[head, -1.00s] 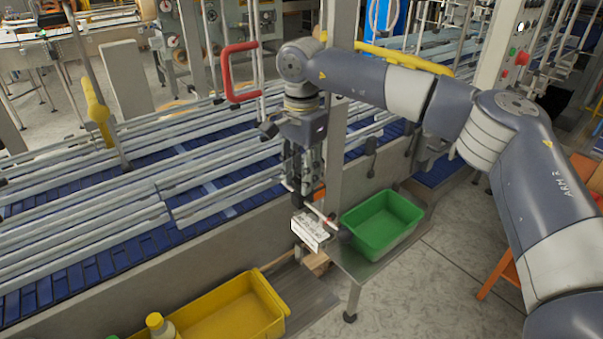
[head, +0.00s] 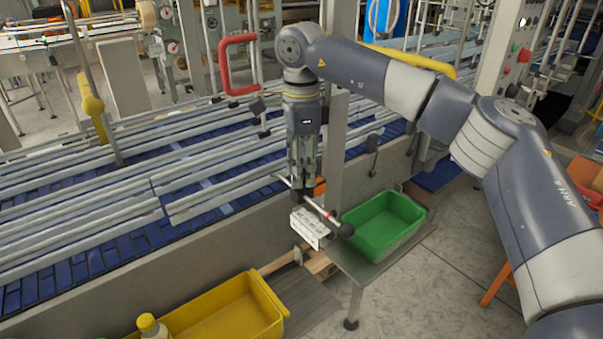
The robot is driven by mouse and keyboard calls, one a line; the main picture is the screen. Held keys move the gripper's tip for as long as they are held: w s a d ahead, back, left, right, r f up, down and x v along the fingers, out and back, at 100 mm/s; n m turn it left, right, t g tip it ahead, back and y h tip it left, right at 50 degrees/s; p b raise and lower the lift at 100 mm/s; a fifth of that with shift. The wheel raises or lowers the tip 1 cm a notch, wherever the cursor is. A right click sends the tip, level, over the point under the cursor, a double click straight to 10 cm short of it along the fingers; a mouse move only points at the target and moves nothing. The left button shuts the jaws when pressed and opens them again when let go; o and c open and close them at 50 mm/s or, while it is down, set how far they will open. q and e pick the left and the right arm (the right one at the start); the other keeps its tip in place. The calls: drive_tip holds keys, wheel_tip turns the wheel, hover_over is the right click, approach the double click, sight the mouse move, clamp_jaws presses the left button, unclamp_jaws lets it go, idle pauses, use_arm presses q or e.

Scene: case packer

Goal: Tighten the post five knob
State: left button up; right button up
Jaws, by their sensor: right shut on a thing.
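My right gripper (head: 298,190) points down at the near edge of the conveyor, in the middle of the head view. Its fingers are closed around a small dark part at the rail edge, most likely the post five knob, which the fingers largely hide. I cannot read a number on the post. Just below the fingertips are a thin rod with a red band and a black ball end (head: 346,230), and a white labelled plate (head: 311,227). A small orange piece (head: 320,187) shows right beside the fingers. My left gripper is not in view.
Long metal guide rails (head: 110,200) run over the blue conveyor (head: 100,262). A green bin (head: 384,224) stands on a metal stand close to the right. A yellow bin (head: 235,310) is at the lower front. A grey upright (head: 335,150) and a red handle (head: 228,65) stand nearby.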

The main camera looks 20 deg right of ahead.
drive_tip(key=m+b, duration=0.2)
drive_tip(key=m, duration=0.3)
drive_tip(key=shift+f, duration=0.1)
drive_tip(key=shift+s+m+b, duration=0.1)
drive_tip(key=shift+m+b, duration=0.45)
drive_tip(key=shift+m, duration=1.75)
drive_tip(key=o, duration=1)
drive_tip(key=shift+o, duration=0.2)
wheel_tip(320, 180, up, 12)
